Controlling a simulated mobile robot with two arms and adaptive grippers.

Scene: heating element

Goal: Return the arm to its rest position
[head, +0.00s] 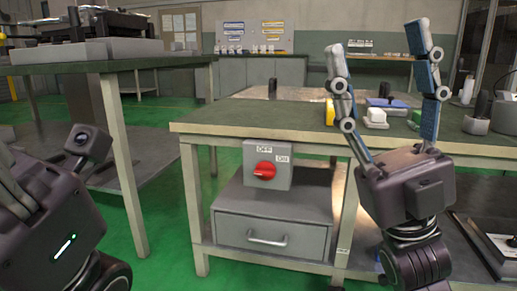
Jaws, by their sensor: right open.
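My right gripper (376,36) is raised at the right, in front of the workbench. Its two fingers point up and stand wide apart, with nothing held between them. My left arm (50,222) comes in at the lower left edge, and its fingertips are cut off by the frame. A grey switch box (282,180) with a red knob (264,170) is on the front of the workbench, below its top. It has OFF and ON labels. The right gripper is to the right of the box and apart from it.
The green-topped workbench (245,116) holds a yellow item (330,112), a blue item (388,103) and several small things, partly behind my right gripper. A grey drawer unit (268,234) is below. Another table (90,66) stands at the left. Green floor (165,235) is open between them.

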